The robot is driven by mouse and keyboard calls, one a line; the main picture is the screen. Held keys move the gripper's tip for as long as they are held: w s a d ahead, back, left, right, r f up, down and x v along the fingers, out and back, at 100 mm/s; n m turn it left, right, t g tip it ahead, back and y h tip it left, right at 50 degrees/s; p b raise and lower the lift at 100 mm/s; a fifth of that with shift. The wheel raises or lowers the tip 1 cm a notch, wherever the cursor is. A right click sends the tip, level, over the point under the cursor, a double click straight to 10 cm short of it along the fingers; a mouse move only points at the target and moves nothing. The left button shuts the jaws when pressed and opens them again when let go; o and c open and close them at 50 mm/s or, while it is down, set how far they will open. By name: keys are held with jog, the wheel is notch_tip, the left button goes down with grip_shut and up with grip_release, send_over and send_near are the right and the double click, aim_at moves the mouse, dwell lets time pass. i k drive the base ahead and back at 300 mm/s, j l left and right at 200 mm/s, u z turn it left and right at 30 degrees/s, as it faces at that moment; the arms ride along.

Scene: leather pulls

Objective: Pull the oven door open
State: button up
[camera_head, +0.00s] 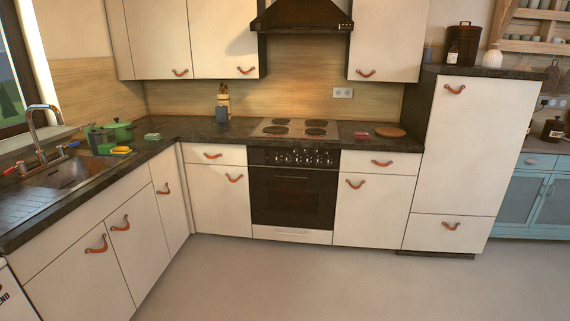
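The oven (296,158) is set into the counter on the far side, below a hob (296,129) with several dark burners. A row of knobs runs along its top front. Its dark glass door (293,196) looks shut and flush with the cabinets beside it. A pale strip that may be the door's handle (293,176) crosses the door's upper part. A white drawer panel (292,234) lies under the door. My gripper is not in view.
White cabinets with leather pulls flank the oven, including a drawer cabinet (376,212) on its right. A tall white cabinet (474,150) stands further right. A sink counter (60,185) runs along the left. The grey floor (300,285) before the oven is clear.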

aim_at(323, 218)
jog(key=i, duration=1.85)
jog(key=i+j+z, duration=0.1)
jog(key=i, duration=1.75)
jog(key=i+j+z, duration=0.1)
jog(key=i, duration=0.3)
